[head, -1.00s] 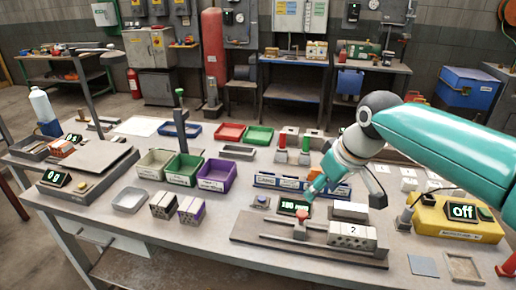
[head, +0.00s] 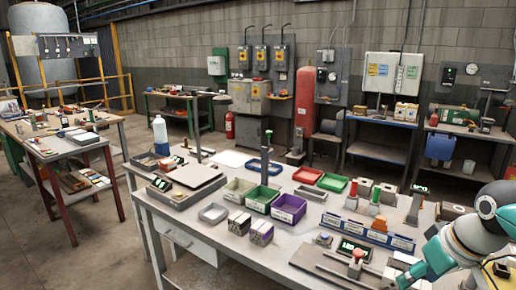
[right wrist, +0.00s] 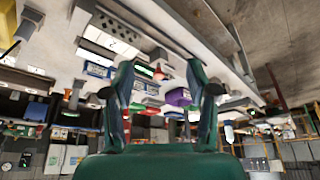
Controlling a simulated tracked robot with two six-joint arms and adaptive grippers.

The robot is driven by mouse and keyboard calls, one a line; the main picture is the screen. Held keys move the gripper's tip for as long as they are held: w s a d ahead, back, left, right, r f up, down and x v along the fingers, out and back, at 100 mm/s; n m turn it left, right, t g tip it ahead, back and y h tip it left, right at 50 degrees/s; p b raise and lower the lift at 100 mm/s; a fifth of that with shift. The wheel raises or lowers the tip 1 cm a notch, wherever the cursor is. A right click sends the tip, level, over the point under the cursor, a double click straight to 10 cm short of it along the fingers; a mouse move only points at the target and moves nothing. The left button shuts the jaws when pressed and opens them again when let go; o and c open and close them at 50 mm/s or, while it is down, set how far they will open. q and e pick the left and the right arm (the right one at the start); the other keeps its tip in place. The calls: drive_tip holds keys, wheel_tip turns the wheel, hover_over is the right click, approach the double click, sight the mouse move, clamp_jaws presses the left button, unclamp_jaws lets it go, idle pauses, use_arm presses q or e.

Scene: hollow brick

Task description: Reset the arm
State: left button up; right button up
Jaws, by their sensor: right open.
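My right gripper (head: 418,276) shows at the lower right of the head view, at the end of a teal arm link, partly cut off by the frame edge. In the right wrist view its two dark fingers (right wrist: 162,72) stand apart with nothing between them. The bench surface and its parts show beyond the fingers, tilted and upside down. A grey hollow brick (right wrist: 118,27) shows at the top of that view. Two small bricks, one with a purple side (head: 261,232), lie on the bench left of the gripper. My left gripper is not in view.
The bench holds a green bin (head: 262,198), a purple bin (head: 288,208), red trays (head: 307,175), a display (head: 353,249) and a red knob (head: 356,256) on a rail fixture. A scale (head: 187,182) stands at the left end. Open floor lies left of the bench.

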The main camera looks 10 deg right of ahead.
drive_tip(key=s+a+f+n+g+y+p, duration=0.1)
drive_tip(key=a+f+g, duration=0.3)
drive_tip(key=f, duration=0.9)
drive_tip(key=s+a+f+g+y, duration=0.1)
drive_tip(key=a+f+g, duration=0.2)
drive_tip(key=a+f, duration=0.65)
drive_tip(key=s+a+f+m+y, duration=0.1)
drive_tip(key=s+a+f, duration=0.2)
drive_tip(key=s+f, duration=0.3)
drive_tip(key=s+a+f+m+p, duration=0.1)
drive_tip(key=s+a+f, duration=0.3)
drive_tip(key=f, duration=0.4)
drive_tip(key=s+a+f+m+y, duration=0.1)
drive_tip(key=s+a+f, duration=0.2)
drive_tip(key=s+f, duration=0.25)
drive_tip(key=w+t, duration=0.2)
drive_tip(key=w+d+f+m+t, duration=0.1)
drive_tip(key=w, duration=0.1)
drive_tip(key=shift+w+f, duration=0.1)
drive_tip(key=shift+a, duration=0.1)
